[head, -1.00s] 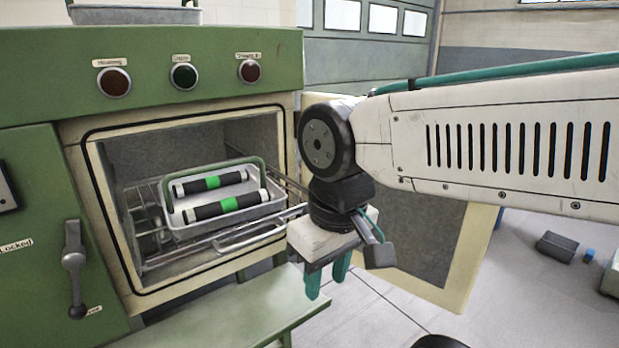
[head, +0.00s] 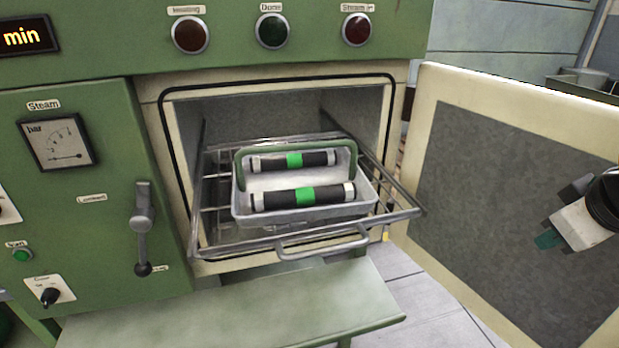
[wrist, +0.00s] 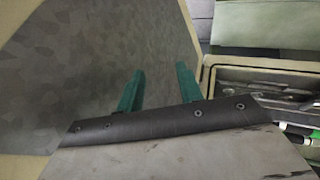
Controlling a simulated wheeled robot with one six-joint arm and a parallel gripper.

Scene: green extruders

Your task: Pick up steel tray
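The steel tray (head: 300,216) is a shallow grey tray with a green bar handle (head: 240,168). It sits on a wire rack in the open chamber of the green machine. Two dark cylinders with green bands and pale ends lie in it, a rear one (head: 293,161) and a front one (head: 302,196). My gripper (head: 550,238) is at the right edge of the head view, in front of the open door and well apart from the tray. In the wrist view its two teal fingers (wrist: 160,70) are spread with nothing between them. Cylinder ends (wrist: 292,130) show at the wrist view's right edge.
The wire rack (head: 322,243) juts out of the chamber with a front loop handle. The cream-edged door (head: 500,185) stands open on the right. A green shelf (head: 230,315) lies below the chamber. A lever (head: 142,215) sticks out left of the opening.

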